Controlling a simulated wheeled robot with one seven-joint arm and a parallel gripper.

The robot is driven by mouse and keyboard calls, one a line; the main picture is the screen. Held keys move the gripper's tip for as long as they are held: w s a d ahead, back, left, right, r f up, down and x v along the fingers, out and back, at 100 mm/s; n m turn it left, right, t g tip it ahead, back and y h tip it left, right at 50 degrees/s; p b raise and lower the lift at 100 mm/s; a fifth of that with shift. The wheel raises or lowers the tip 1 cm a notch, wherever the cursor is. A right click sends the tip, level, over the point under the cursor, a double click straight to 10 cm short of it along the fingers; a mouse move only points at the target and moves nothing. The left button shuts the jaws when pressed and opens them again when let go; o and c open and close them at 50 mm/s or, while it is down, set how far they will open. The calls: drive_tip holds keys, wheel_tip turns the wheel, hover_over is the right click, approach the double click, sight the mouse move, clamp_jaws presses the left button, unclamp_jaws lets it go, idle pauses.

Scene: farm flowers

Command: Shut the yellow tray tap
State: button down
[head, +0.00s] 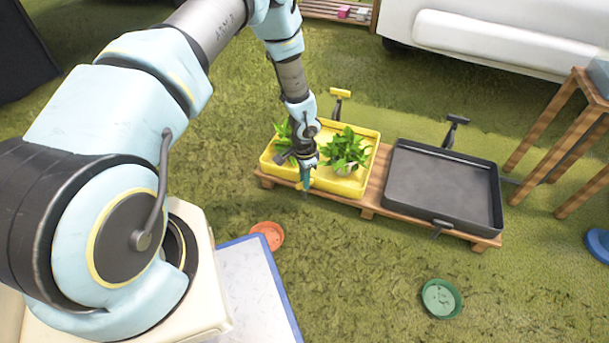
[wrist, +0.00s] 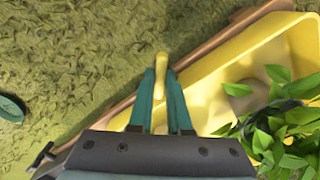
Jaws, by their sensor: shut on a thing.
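The yellow tray (head: 345,190) sits on a low wooden slatted stand and holds green potted plants (head: 346,150). My gripper (head: 306,190) points down at the tray's near side. In the wrist view its teal fingers (wrist: 160,85) are closed around a yellow tap handle (wrist: 161,63), whose tip shows between and beyond the fingertips. The tray wall (wrist: 215,80) is just right of the fingers. The tap's body is hidden behind the fingers. In the head view my gripper and wrist hide most of the tap.
A second yellow-handled fitting (head: 340,94) stands behind the yellow tray. A dark tray (head: 480,232) is on the right of the stand, with a dark tap (head: 440,228) at its front. An orange dish (head: 268,234) and green dish (head: 440,298) lie on the grass. Leaves are close beside my gripper.

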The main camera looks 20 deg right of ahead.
drive_tip(key=m+p, duration=0.2)
drive_tip(key=m, duration=0.2)
drive_tip(key=shift+r+m, duration=0.1)
drive_tip(key=shift+m, duration=0.3)
drive_tip(key=shift+m+p, duration=0.7)
drive_tip(key=shift+m, duration=1.5)
drive_tip(key=c, duration=0.9)
unclamp_jaws()
drive_tip(key=shift+o, duration=0.2)
wheel_tip(320, 180, up, 11)
drive_tip(key=p, duration=0.3)
